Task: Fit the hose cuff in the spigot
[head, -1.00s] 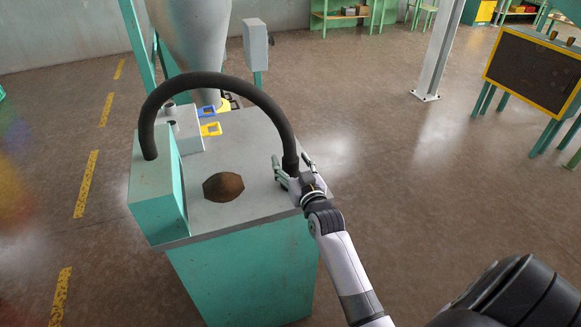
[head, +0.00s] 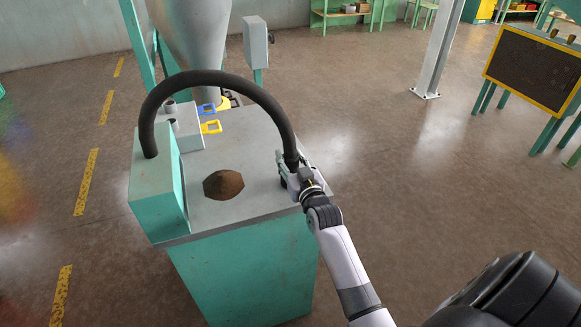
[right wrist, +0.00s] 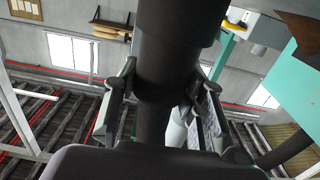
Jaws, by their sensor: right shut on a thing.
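A thick black hose (head: 218,78) arches from the top of the teal box on the left of the bench over to my right gripper (head: 292,172). My right gripper is shut on the hose's free end, the cuff, above the bench's right edge. In the right wrist view the cuff (right wrist: 165,75) stands between the two fingers (right wrist: 160,100); its lower end is hidden behind the gripper. Two short grey pipe stubs (head: 171,107) stand on a light grey box at the bench's back left; I cannot tell which is the spigot. My left gripper is not in view.
The bench top (head: 240,212) carries a brown heap (head: 223,185). Blue and yellow handles (head: 211,127) lie by the grey box. A large grey hopper (head: 195,45) stands behind the bench. Open floor lies to the right, with a grey post (head: 438,50) further back.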

